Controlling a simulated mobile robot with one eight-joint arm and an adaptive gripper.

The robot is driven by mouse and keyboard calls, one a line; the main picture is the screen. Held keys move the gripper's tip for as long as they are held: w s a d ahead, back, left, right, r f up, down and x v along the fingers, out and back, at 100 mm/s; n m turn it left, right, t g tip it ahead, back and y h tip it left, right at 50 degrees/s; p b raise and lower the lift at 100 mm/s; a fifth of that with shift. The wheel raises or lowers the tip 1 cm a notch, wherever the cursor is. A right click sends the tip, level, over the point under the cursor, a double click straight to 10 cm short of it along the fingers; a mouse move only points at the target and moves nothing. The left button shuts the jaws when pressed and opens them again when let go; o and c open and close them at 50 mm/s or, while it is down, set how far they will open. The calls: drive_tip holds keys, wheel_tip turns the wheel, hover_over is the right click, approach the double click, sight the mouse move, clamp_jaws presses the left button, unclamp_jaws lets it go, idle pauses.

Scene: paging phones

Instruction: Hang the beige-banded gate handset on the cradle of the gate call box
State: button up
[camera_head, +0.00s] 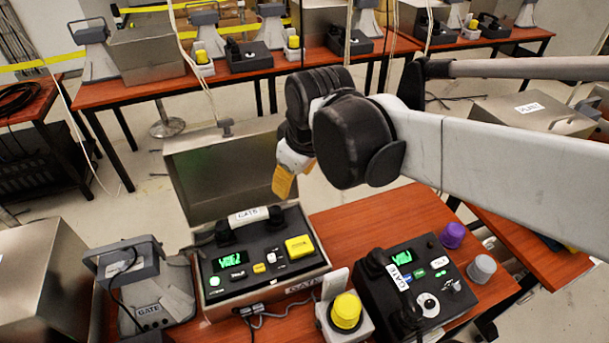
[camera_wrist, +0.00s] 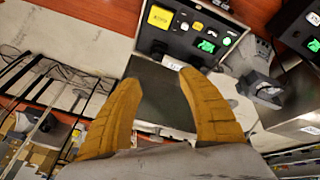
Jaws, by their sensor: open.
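The gate call box (camera_head: 262,262) is an open metal case with a black panel, a green display and a yellow button. A handset with a pale GATE band (camera_head: 248,216) lies across the back of its panel, black ends to either side, where the cradle is. I cannot tell how fully it is seated. In the wrist view the call box (camera_wrist: 188,35) is beyond my fingertips, with the pale band (camera_wrist: 172,63) by the lid. My gripper (camera_head: 284,183) is open and empty, above and behind the handset; its ochre fingers (camera_wrist: 160,82) are spread apart.
A yellow button unit (camera_head: 345,311), a purple cap (camera_head: 453,235) and a grey cap (camera_head: 481,268) are near. A grey GATE horn speaker (camera_head: 148,290) stands left.

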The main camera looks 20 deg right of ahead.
drive_tip(key=s+d+f+m+t, duration=0.1)
drive_tip(key=s+d+m+t, duration=0.1)
drive_tip(key=s+m, duration=0.4)
drive_tip(key=s+d, duration=0.1)
drive_tip(key=s, duration=0.2)
drive_tip(key=shift+s+f+t, duration=0.15)
drive_tip(key=shift+s+t, duration=0.15)
drive_tip(key=shift+d+f, duration=0.1)
